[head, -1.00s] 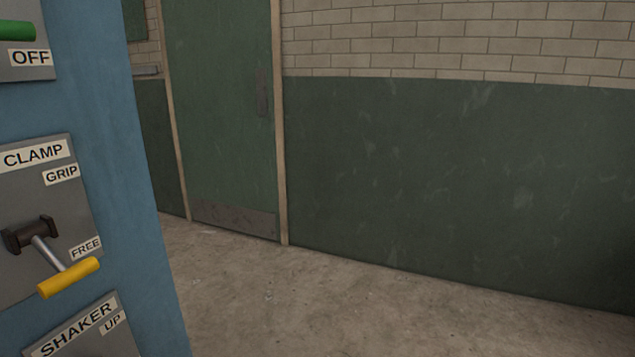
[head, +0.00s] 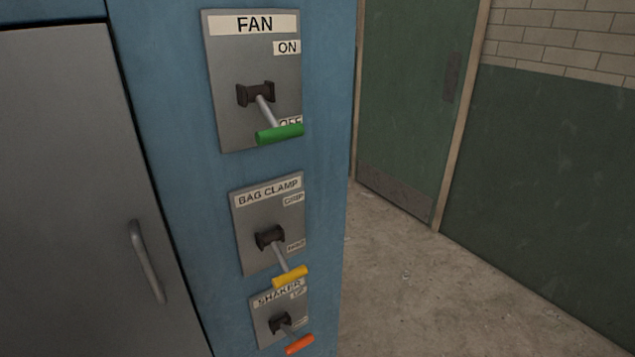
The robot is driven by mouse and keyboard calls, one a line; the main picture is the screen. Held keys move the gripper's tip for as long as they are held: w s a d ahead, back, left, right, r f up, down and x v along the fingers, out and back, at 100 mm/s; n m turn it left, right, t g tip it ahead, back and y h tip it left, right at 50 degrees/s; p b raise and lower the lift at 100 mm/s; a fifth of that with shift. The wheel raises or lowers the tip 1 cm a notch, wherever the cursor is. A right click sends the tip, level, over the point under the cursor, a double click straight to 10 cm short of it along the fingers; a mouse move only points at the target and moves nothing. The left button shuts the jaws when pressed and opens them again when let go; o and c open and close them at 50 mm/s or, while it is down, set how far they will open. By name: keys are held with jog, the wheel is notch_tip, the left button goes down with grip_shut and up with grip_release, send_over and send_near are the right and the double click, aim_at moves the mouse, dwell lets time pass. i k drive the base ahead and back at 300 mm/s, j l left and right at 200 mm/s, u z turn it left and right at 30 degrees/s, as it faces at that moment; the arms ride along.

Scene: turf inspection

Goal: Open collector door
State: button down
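A grey metal door (head: 75,210) fills the left of the head view, set in a blue cabinet (head: 165,130). It looks shut, with a dark gap along its right edge. A light grey vertical bar handle (head: 146,262) is fixed near that edge. No label shows on the door, so I cannot confirm that it is the collector door. My gripper is not in view.
On the blue panel are a green FAN lever (head: 279,133) at OFF, a yellow BAG CLAMP lever (head: 290,276) pointing down and an orange SHAKER lever (head: 299,344) pointing down. Bare concrete floor (head: 420,290) lies to the right, before a green room door (head: 412,110).

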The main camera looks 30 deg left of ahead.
aim_at(89, 267)
jog(key=u, duration=1.9)
